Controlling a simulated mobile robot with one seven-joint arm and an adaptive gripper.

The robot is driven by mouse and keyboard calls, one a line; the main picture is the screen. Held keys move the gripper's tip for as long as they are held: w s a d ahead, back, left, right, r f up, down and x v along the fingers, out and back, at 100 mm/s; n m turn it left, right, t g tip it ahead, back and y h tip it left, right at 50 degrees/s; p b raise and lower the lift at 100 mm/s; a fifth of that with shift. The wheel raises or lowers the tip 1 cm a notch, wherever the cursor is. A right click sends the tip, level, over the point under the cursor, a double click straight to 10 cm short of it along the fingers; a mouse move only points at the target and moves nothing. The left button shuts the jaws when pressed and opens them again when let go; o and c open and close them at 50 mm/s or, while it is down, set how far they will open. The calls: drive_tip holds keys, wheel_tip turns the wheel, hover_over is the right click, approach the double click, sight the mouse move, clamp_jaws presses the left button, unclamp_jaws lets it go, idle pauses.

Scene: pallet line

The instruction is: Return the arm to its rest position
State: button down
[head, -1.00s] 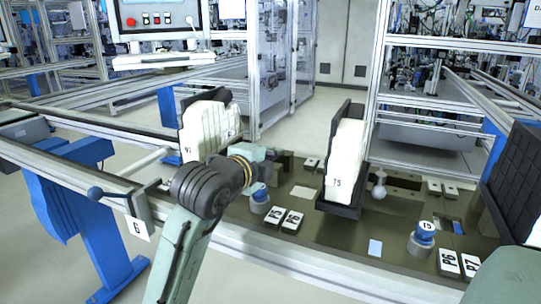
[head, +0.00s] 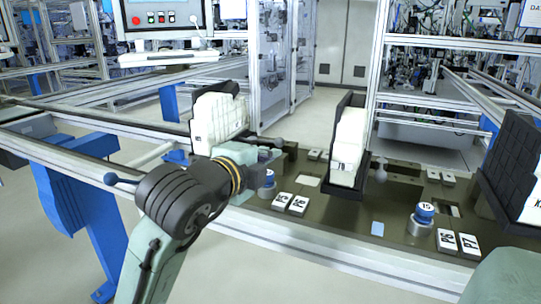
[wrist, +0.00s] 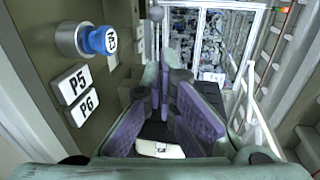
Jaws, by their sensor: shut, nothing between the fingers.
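My arm reaches in from the lower left of the head view, with my gripper (head: 270,153) over the back part of the line, between the two upright black holders. In the wrist view my gripper (wrist: 168,78) shows its two purple-padded fingers drawn together at the tips, with nothing held between them. A blue-topped button (wrist: 98,40) and the P5 plate (wrist: 74,84) and P6 plate (wrist: 86,108) lie left of the fingers, apart from them. My gripper covers part of the line's deck in the head view.
The left holder (head: 227,88) carries white pieces (head: 217,118); the middle holder (head: 342,190) carries another white stack (head: 350,145). A black rack (head: 510,155) stands at right. Button 15 (head: 424,212) sits front right. The aisle floor is open.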

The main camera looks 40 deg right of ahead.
drive_tip(key=shift+s+v, duration=0.2)
drive_tip(key=shift+v, duration=0.95)
